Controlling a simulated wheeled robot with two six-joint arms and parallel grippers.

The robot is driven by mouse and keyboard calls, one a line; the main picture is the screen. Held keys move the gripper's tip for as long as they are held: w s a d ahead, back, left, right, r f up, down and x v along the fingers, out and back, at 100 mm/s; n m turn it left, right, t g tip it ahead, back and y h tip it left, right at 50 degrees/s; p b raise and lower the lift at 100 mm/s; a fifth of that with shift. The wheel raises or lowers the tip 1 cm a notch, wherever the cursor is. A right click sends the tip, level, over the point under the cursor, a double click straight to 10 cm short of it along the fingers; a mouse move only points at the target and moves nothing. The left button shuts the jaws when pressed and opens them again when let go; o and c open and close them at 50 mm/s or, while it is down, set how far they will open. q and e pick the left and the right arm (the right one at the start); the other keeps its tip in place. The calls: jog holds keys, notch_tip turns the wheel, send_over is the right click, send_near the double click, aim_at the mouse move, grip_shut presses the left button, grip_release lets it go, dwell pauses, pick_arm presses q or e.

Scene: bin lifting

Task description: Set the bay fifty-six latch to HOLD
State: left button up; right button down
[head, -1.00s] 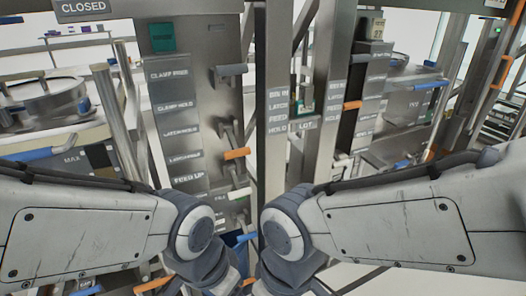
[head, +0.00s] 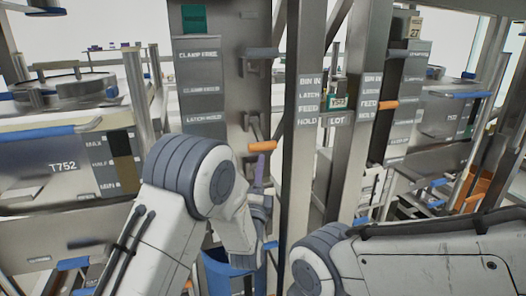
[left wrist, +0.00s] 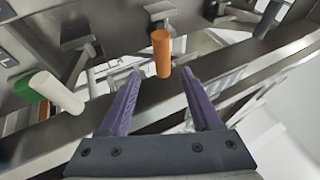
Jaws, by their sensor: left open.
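An orange lever handle (head: 262,146) sticks out from the grey steel post with the CLAMP FREE, CLAMP HOLD and LATCH HOLD labels (head: 203,119) in the head view. My left gripper (head: 260,166) is just below it, mostly hidden by my arm. In the left wrist view the purple fingers (left wrist: 161,76) are open, with the orange handle (left wrist: 161,52) ahead between the tips. I cannot tell whether they touch it. No bay fifty-six sign is readable. My right gripper is out of view; only its arm shows.
A grey-blue handle (head: 262,53) sits higher on the same post. A white-and-green handle (left wrist: 52,92) is left of the fingers in the wrist view. Another post has an orange handle (head: 384,105). A T752 machine (head: 63,167) stands at left.

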aim_at(262, 150)
pick_arm(q)
jog(key=p+x, duration=0.1)
jog(key=x, duration=0.9)
jog(key=shift+w+a+r+p, duration=0.1)
jog(key=shift+a+r+p, duration=0.05)
jog(key=shift+r+p, duration=0.2)
grip_shut()
jog(key=shift+f, duration=0.1)
dwell(0.9)
